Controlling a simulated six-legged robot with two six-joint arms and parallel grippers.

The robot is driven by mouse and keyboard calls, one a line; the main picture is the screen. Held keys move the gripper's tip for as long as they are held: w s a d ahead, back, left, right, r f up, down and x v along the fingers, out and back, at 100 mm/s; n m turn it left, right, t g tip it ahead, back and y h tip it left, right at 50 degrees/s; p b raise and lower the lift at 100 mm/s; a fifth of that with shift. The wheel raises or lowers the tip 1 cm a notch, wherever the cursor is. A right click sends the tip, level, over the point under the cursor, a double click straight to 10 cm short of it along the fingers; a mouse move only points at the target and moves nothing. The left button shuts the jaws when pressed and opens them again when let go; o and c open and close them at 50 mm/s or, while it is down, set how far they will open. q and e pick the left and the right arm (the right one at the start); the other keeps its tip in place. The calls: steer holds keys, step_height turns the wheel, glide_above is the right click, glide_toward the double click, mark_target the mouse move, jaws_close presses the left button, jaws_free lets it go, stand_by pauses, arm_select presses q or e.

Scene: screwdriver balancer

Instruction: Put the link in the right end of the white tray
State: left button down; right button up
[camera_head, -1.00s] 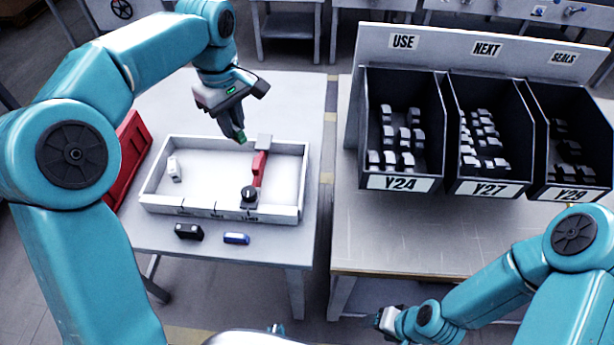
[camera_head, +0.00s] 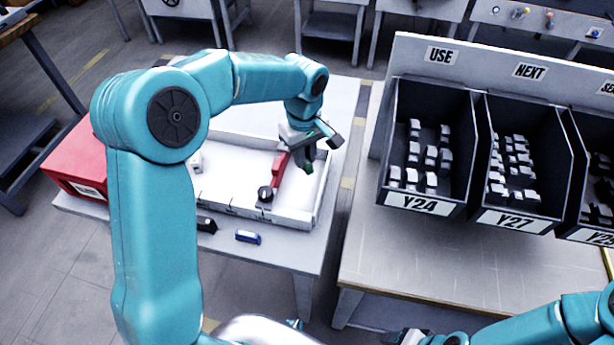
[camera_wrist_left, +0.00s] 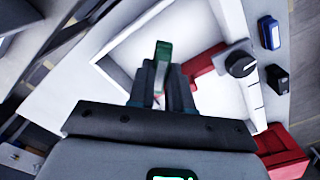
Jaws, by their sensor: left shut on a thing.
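The white tray (camera_head: 320,192) stands on the left table, and its rim shows in the left wrist view (camera_wrist_left: 238,22). My left gripper (camera_head: 309,166) is above the tray's right end. In the left wrist view its fingers (camera_wrist_left: 162,88) are shut on a small dark green piece (camera_wrist_left: 163,52), which I take to be the link. A red tool with a black round knob (camera_head: 265,194) lies in the tray, left of the gripper. My right gripper (camera_head: 405,338) is at the bottom edge, mostly cut off; its jaws cannot be made out.
A black block (camera_head: 207,225) and a blue piece (camera_head: 248,237) lie in front of the tray. A red box (camera_head: 78,165) is at the left. Black bins (camera_head: 425,205) with small grey parts stand on the right table, whose front (camera_head: 400,255) is clear.

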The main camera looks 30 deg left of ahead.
arm_select(q)
step_height(320, 180, down, 9)
steer(key=shift+r, duration=0.15)
steer(key=shift+r, duration=0.1)
steer(key=c, duration=1.1)
jaws_free()
steer(key=shift+w+f, duration=0.1)
steer(key=shift+f, duration=0.1)
steer(key=shift+o, duration=0.2)
